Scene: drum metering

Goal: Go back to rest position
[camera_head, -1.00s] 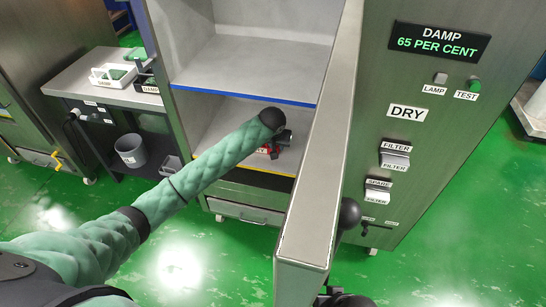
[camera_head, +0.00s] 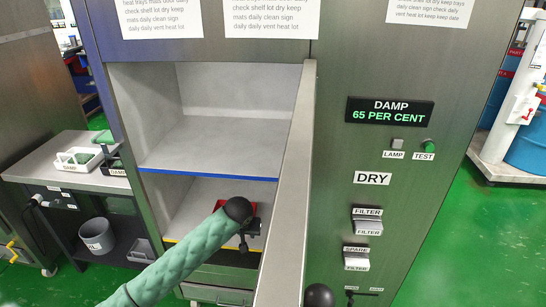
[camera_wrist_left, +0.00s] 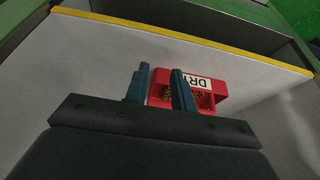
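My left gripper (camera_head: 243,240) is inside the cabinet's lower compartment, mostly hidden behind my green arm and its black wrist in the head view. In the left wrist view its two blue-grey fingers (camera_wrist_left: 162,90) stand apart with a gap between them. A red tray (camera_wrist_left: 207,100) with a DRY label and brownish bits inside lies just beyond the fingers; whether they touch it I cannot tell. The tray shows in the head view as a red patch (camera_head: 229,243) on the yellow-edged shelf. My right gripper is not in view.
The open cabinet door (camera_head: 290,190) stands edge-on right of my left arm. Above is a blue-edged shelf (camera_head: 215,148). The panel reads DAMP 65 PER CENT (camera_head: 390,112).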

